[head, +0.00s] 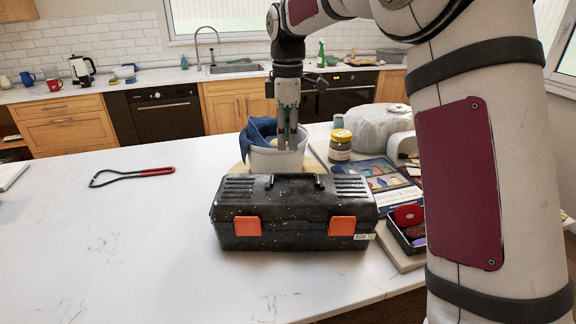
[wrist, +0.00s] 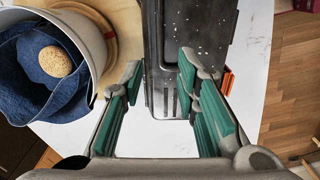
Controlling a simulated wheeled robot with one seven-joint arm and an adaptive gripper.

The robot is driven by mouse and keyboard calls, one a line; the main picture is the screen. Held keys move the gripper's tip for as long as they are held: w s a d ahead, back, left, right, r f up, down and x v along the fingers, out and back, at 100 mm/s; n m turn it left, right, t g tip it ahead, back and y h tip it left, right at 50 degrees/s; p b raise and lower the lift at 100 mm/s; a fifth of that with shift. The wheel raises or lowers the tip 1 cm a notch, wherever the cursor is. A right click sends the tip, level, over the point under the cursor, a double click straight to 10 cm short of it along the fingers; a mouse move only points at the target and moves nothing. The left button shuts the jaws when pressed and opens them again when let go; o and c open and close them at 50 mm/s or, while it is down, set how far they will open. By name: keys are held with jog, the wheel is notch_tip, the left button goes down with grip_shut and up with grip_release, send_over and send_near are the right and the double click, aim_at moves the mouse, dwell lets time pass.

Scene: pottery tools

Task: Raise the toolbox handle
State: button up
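The black speckled toolbox (head: 290,205) stands closed on the white marble counter, with two orange latches on its front. Its dark handle (head: 293,178) lies low along the middle of the lid. My gripper (head: 288,148) points down above the back of the lid, apart from the handle in the head view. In the wrist view, my gripper (wrist: 165,95) is open, its teal-padded fingers spread with nothing held between them. Part of the toolbox (wrist: 205,35) shows below the fingers there. I cannot clearly make out the handle in the wrist view.
A white bucket (head: 262,160) with blue cloth and a sponge stands close behind the toolbox. A jar (head: 340,146), a book (head: 385,178) and an open tin (head: 405,225) crowd the right. A red-handled loop tool (head: 135,175) lies left. The front left counter is clear.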

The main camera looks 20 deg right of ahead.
aim_at(295, 180)
notch_tip(295, 180, down, 9)
jog(key=shift+r+p, duration=0.1)
jog(key=shift+p, duration=0.5)
jog(key=shift+c, duration=0.4)
grip_shut()
